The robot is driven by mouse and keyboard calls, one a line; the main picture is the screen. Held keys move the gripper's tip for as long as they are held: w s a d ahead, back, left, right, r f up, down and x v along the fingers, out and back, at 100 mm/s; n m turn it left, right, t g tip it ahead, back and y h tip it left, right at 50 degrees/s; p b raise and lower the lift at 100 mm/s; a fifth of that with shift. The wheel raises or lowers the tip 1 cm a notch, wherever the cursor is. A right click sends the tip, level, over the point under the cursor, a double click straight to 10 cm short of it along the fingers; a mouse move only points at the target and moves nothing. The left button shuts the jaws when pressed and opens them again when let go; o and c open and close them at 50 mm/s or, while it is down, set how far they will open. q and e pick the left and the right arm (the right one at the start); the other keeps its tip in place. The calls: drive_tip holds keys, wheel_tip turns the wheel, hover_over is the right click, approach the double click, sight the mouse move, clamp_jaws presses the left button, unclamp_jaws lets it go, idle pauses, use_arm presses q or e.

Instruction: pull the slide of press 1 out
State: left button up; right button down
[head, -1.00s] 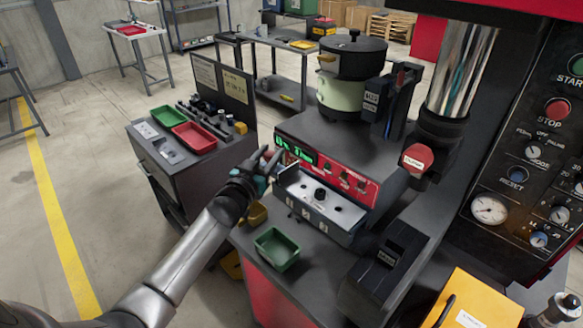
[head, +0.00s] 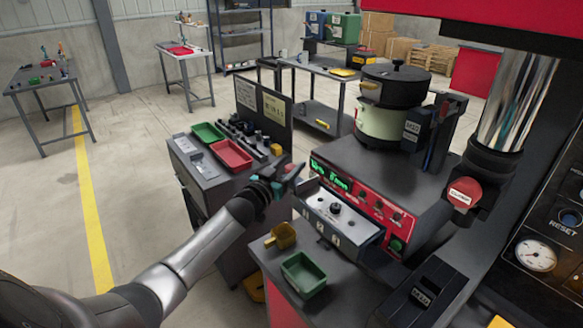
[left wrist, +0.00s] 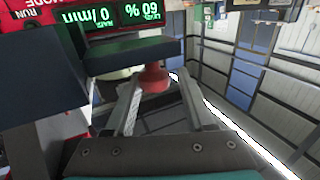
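My left gripper (head: 286,180) is at the left end of a grey metal-topped box (head: 340,212) below the red display panel (head: 368,200). In the left wrist view, its two fingers (left wrist: 160,82) stand apart on either side of a red knob (left wrist: 154,77). Light shows beside the knob, so contact is unclear. A dark block (left wrist: 120,54) lies beyond the knob, below the upside-down green display. I cannot tell for sure which part is the slide. The press column with a chrome cylinder (head: 520,100) stands at right. My right gripper is not in view.
A side cabinet with a red tray (head: 231,154) and a green tray (head: 207,132) stands at left. A lidded pot (head: 392,105) stands behind the panel.

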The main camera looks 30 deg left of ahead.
use_arm(q)
drive_tip(key=shift+o, duration=1.4)
drive_tip(key=shift+a+f, duration=0.1)
drive_tip(key=shift+s+f, duration=0.1)
drive_tip(key=shift+s, duration=0.05)
drive_tip(key=s, duration=1.5)
drive_tip(key=shift+d+p, duration=0.3)
drive_tip(key=shift+d, duration=0.15)
